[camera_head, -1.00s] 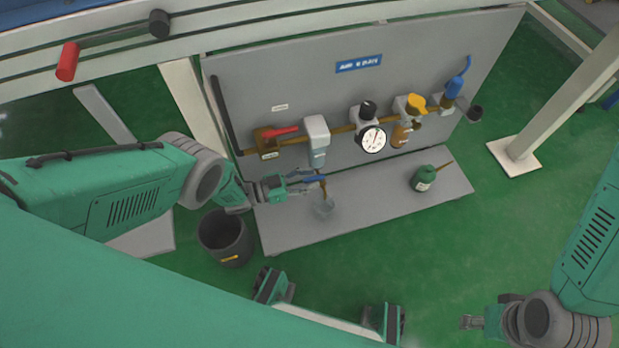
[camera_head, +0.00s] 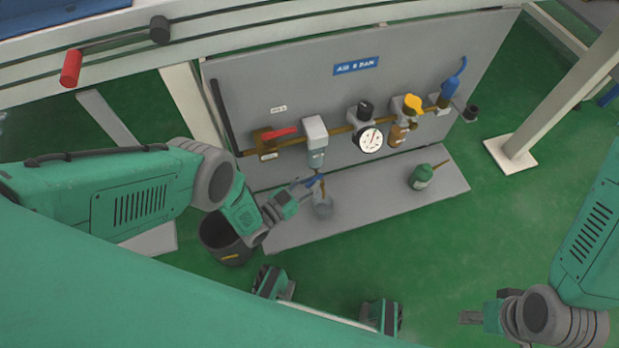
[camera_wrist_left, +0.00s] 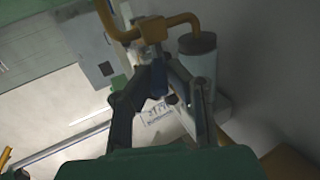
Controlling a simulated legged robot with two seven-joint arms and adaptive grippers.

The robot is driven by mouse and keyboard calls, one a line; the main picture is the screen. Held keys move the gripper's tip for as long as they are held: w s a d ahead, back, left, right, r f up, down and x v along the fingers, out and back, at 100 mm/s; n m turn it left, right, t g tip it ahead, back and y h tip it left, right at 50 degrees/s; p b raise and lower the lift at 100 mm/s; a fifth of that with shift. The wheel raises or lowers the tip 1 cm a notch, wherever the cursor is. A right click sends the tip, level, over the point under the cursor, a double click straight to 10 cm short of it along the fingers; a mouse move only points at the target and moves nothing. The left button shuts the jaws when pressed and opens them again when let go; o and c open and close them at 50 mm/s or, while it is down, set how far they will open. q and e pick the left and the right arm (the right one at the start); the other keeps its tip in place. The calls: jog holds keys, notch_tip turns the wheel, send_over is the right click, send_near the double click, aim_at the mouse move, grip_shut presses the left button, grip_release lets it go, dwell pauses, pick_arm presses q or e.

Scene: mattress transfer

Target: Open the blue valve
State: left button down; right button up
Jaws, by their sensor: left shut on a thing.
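The blue valve (camera_head: 316,180) is a small drain valve with a blue handle under the grey filter bowl (camera_head: 316,158). A short brass outlet (camera_head: 322,187) points down from it towards a clear cup (camera_head: 322,206) on the shelf. My left gripper (camera_head: 306,186) is at the valve from the lower left, shut on its blue handle. In the left wrist view, the fingers (camera_wrist_left: 160,92) close around the blue handle below a brass fitting (camera_wrist_left: 153,30), and hide most of it. My right gripper (camera_head: 470,317) is away at the lower right; its finger gap is unclear.
Along the grey panel are a red lever valve (camera_head: 282,132), a gauge (camera_head: 368,140), a yellow knob (camera_head: 412,104) and a blue coupling (camera_head: 452,88). A dark bucket (camera_head: 226,242) stands below my left forearm.

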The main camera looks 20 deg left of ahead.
aim_at(321, 178)
pick_arm(q)
jog(key=shift+s+d+n+t+y+b, duration=0.1)
jog(key=shift+d+n+t+y+b, duration=0.3)
jog(key=shift+n+y, duration=1.4)
jog(key=shift+s+d+n+t+y+b, duration=0.2)
jog(key=shift+d+n+t+y, duration=0.6)
jog(key=shift+y, duration=1.75)
jog(key=shift+s+d+n+y+b, duration=0.1)
jog(key=shift+d+n+y+b, duration=0.15)
jog(key=shift+n+y, duration=1.7)
jog(key=shift+y, duration=0.4)
jog(key=shift+w, duration=0.1)
jog(key=c, duration=1.6)
grip_release()
jog(key=shift+o, duration=0.2)
jog(key=v, duration=0.7)
jog(key=shift+s, duration=0.25)
